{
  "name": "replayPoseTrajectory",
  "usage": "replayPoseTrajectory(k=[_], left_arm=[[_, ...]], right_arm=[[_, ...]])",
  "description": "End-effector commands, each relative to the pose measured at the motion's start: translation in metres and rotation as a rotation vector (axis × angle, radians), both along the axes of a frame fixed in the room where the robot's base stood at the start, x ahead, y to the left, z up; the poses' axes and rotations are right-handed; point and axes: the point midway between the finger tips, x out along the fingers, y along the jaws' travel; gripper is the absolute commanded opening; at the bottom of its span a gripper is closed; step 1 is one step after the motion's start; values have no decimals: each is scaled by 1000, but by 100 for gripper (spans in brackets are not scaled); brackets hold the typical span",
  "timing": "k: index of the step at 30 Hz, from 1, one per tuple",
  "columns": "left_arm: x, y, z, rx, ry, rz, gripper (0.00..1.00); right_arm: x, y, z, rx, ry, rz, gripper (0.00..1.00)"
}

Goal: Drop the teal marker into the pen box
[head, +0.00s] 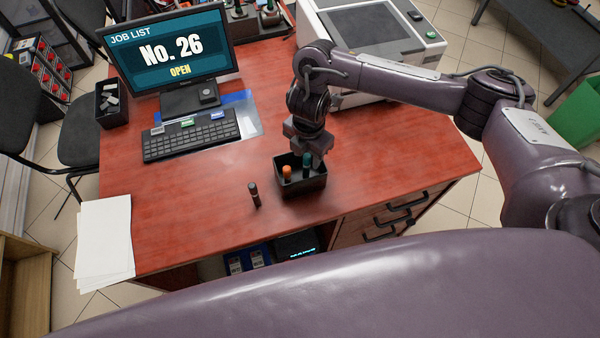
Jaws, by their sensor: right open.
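The pen box (303,188) is a small black open-topped box on the red desk. The teal marker (307,160) is upright inside it at the back right, its top near my right gripper's fingers. An orange-topped marker (287,173) stands in the left part of the box. My right gripper (311,156) points down over the back right of the box, open around or just above the teal marker; I cannot tell if a finger touches it. The marker's lower end is hidden by the box's front wall. My left gripper is not in view.
A dark marker (254,194) stands on the desk (200,218) left of the box. A keyboard (191,136) and monitor (172,57) are behind at left. White papers (104,240) lie at the left edge. A grey machine (395,48) stands at back right. The desk's front middle is clear.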

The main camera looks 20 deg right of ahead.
Motion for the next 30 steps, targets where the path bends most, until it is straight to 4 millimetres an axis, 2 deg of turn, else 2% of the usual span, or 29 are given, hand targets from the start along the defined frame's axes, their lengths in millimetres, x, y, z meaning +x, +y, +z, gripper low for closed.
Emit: replayPoseTrajectory(k=[5, 12, 18, 30], left_arm=[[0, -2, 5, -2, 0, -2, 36], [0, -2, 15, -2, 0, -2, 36], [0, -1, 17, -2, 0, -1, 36], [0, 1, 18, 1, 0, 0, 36]], right_arm=[[2, 0, 13, 0, -5, 2, 43], [2, 0, 53, -1, -6, 3, 43], [1, 0, 74, 0, -3, 1, 43], [0, 0, 78, -1, 1, 0, 43]])
